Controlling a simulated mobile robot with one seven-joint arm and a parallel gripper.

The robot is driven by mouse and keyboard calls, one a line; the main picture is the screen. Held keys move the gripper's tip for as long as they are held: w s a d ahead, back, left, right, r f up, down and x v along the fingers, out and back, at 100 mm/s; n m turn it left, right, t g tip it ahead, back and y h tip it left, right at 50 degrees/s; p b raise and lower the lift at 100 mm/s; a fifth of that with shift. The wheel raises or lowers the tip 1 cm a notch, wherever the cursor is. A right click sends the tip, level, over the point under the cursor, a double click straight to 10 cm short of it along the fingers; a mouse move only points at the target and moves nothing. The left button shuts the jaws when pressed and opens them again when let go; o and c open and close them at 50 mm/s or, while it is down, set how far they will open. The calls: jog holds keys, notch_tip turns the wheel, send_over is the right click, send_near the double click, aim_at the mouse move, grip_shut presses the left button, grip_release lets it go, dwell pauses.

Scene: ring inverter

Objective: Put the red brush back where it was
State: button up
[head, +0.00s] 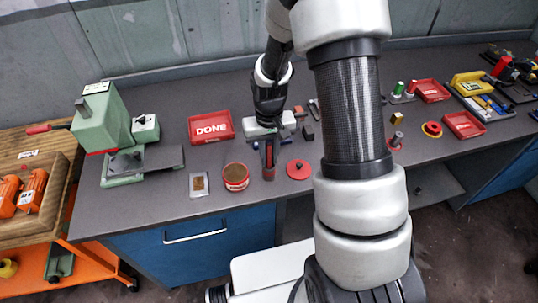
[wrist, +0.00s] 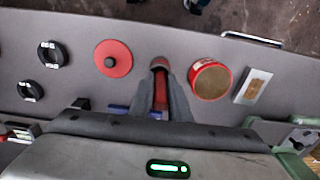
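The red brush (head: 269,158) is upright between the fingers of my gripper (head: 268,152), over the grey bench. In the wrist view the red brush (wrist: 160,92) shows as a narrow red strip between the two grey fingers of my gripper (wrist: 161,85), which look closed on it. Its lower end is close to the bench top; I cannot tell whether it touches. An open red tin (head: 235,177) with brown contents stands just left of the brush, also seen in the wrist view (wrist: 210,80). A round red lid (head: 298,169) with a dark knob lies to the right.
A small plate with a brown patch (head: 200,185) lies left of the tin. A red DONE tray (head: 211,127) is behind it, and a green machine (head: 102,120) stands far left. The front bench strip is mostly clear.

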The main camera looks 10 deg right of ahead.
jog(key=shift+o, duration=1.4)
